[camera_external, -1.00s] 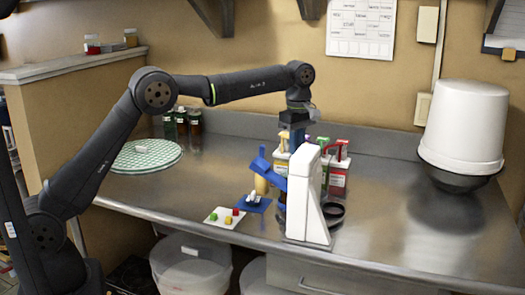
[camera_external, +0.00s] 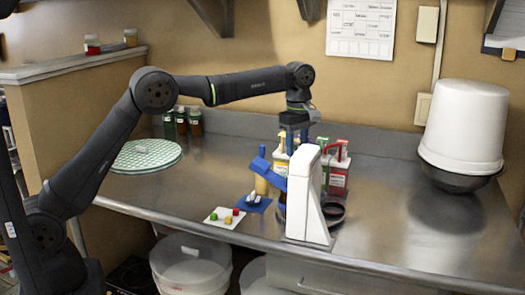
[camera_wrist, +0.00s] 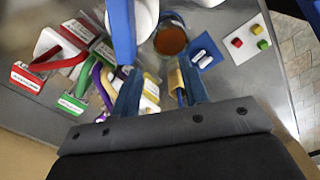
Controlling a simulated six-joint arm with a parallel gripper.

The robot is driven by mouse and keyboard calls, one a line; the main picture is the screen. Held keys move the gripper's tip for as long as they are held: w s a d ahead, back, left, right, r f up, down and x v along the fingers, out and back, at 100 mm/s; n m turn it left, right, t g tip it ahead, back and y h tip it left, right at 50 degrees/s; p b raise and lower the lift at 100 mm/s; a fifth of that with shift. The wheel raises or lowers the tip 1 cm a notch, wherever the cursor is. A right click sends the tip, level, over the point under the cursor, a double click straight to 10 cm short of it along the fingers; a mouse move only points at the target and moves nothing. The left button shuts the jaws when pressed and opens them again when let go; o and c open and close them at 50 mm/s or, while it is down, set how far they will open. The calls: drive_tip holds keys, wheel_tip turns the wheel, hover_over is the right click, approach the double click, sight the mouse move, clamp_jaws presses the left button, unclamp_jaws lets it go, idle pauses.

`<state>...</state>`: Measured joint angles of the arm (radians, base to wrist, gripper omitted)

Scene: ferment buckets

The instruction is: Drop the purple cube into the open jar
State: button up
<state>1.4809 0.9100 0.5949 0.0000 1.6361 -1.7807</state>
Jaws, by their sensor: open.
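I cannot pick out a purple cube in either view. In the wrist view an open round jar (camera_wrist: 170,40) with orange-brown contents stands beyond my fingertips. In the external view it is mostly hidden behind the white stand. My gripper (camera_external: 294,142) points down above the cluster of bottles and the stand, with its blue fingers apart. In the wrist view nothing is clearly held between the fingers of my gripper (camera_wrist: 160,88).
A white stand (camera_external: 310,200) with a blue arm (camera_external: 268,168) rises close to my gripper. A blue pad (camera_external: 255,204) holds small white pieces. The counter on the right is clear up to a white bucket (camera_external: 466,125).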

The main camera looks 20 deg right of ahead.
wheel_tip(320, 180, up, 11)
idle(0.5)
drive_tip(key=shift+r, duration=0.1)
idle(0.3)
wheel_tip(320, 180, down, 11)
idle(1.0)
